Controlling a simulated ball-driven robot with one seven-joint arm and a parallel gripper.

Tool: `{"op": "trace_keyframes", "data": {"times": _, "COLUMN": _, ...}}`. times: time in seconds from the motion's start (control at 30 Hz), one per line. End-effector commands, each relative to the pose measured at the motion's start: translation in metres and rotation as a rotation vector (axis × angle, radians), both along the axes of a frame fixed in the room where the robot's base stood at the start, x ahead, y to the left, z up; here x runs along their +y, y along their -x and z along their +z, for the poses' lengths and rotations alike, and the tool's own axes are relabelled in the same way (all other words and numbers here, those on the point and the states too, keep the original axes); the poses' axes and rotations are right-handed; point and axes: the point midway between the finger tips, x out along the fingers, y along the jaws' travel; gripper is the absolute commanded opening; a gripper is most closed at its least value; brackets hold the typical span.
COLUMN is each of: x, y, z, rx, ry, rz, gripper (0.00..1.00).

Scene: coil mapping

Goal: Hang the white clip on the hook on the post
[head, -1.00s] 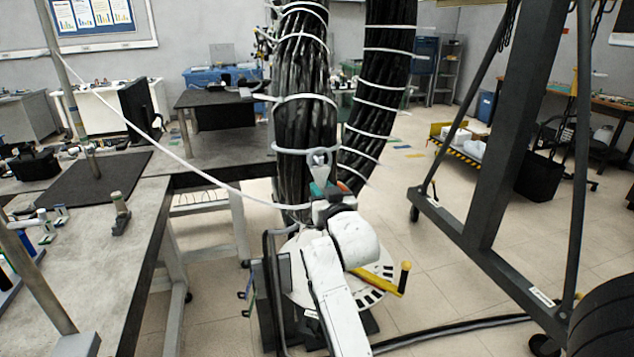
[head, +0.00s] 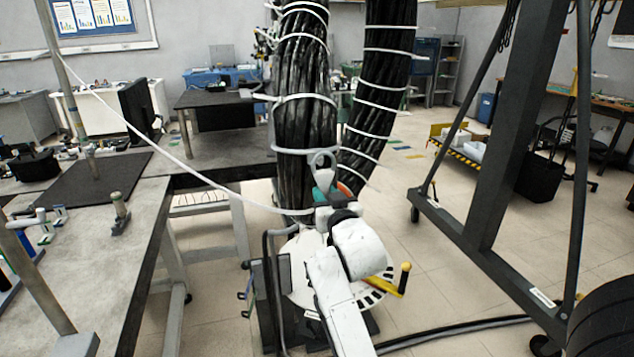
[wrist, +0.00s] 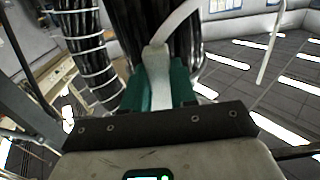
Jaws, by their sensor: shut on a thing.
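The white clip (head: 323,161) has a ring-shaped top and stands above my gripper (head: 325,186) in the head view, in front of the black cable bundle. My gripper is shut on the clip's lower stem. In the wrist view, the white clip (wrist: 158,72) sits between the teal fingers (wrist: 160,90), and a white band curves up from it. A thin grey post (head: 68,95) stands at the left, well away from my gripper. I cannot make out a hook on it, nor tell whether it is the task's post.
Thick black cable bundles (head: 302,100) with white ties rise close behind my gripper. A white line (head: 185,160) runs from the left post towards the bundle. A grey table (head: 85,245) lies left; a dark steel frame (head: 515,150) stands right. Floor shows between.

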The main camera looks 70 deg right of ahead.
Motion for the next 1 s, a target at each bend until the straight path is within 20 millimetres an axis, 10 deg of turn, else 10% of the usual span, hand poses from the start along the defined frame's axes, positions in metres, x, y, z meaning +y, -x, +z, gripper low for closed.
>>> {"op": "trace_keyframes", "data": {"times": 1.0, "x": 0.017, "y": 0.004, "z": 0.003, "rx": 0.002, "ry": 0.001, "rz": 0.030, "gripper": 0.00}}
